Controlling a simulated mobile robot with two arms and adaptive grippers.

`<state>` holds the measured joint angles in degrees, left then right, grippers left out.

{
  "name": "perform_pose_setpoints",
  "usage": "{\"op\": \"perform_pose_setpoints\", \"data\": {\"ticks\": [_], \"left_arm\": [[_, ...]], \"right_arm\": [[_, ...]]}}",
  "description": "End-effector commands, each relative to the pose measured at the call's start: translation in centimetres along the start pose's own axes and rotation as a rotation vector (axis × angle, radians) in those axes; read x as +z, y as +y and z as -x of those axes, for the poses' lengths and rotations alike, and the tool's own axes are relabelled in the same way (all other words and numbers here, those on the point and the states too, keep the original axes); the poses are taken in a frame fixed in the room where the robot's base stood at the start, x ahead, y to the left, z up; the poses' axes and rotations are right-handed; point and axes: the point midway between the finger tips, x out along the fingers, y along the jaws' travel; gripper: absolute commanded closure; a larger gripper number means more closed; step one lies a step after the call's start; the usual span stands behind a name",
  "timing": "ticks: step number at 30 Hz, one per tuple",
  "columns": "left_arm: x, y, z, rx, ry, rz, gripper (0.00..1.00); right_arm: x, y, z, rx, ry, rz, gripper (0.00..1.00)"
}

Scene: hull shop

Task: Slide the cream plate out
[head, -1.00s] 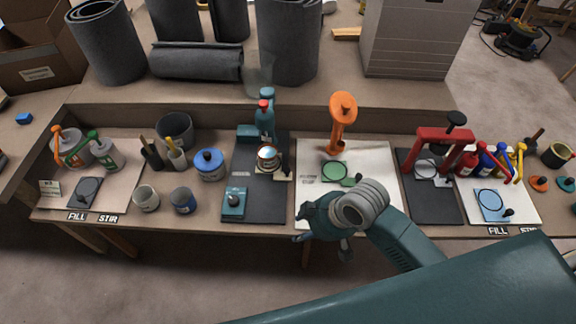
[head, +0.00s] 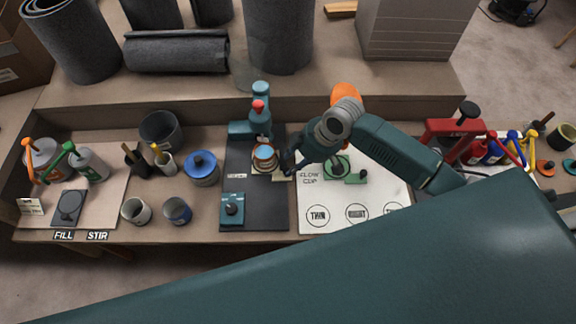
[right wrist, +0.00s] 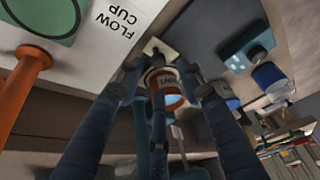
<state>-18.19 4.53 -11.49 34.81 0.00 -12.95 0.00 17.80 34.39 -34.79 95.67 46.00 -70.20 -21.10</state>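The cream plate (head: 281,176) is a small flat piece at the teal stand (head: 260,128) on the dark mat; its right front end sticks out from under a small banded can (head: 265,155). In the right wrist view the plate's end (right wrist: 153,46), with a dark spot on it, shows beyond the labelled can (right wrist: 161,78). My right gripper (head: 291,165) is just right of the plate and can. In the right wrist view its fingers (right wrist: 160,82) are apart, with the can and plate framed between them; I cannot tell whether they touch. My left gripper is not in view.
A teal block with a black knob (head: 232,208) stands in front of the can. Right of it lies the white flow cup board (head: 316,190) with a green ring piece (head: 338,167) and an orange stand (head: 345,96). Pots and a blue-lidded tin (head: 202,168) stand left.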

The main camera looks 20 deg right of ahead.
Motion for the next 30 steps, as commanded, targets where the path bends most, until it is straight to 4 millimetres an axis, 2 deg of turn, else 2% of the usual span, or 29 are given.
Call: {"op": "perform_pose_setpoints", "data": {"ticks": [2, 4, 9, 12, 14, 21, 23, 27, 30], "left_arm": [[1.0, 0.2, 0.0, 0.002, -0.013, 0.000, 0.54], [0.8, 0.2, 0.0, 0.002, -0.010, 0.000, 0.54], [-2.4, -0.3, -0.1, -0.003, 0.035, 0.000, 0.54], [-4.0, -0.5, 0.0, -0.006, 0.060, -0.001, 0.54], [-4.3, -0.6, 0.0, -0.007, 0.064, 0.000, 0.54], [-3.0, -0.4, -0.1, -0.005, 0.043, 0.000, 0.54], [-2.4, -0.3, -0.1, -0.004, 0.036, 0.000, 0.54], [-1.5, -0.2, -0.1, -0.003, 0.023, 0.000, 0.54], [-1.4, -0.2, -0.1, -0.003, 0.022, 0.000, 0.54]], "right_arm": [[-0.1, -0.1, -1.7, -0.002, 0.000, -0.001, 0.63], [-0.1, -0.1, -2.9, -0.001, 0.001, -0.001, 0.63], [0.0, 0.0, -5.0, 0.000, 0.000, 0.000, 0.63], [0.0, 0.0, -5.6, 0.001, 0.000, 0.000, 0.63], [0.0, 0.0, -5.8, 0.001, 0.000, 0.001, 0.63], [0.0, 0.0, -5.8, 0.001, 0.001, 0.002, 0.63], [0.0, 0.0, -5.8, 0.001, 0.000, 0.001, 0.73], [-0.1, 0.0, -5.8, 0.001, 0.001, 0.001, 1.00], [-0.1, 0.0, -5.8, 0.001, 0.002, 0.001, 1.00]]}}
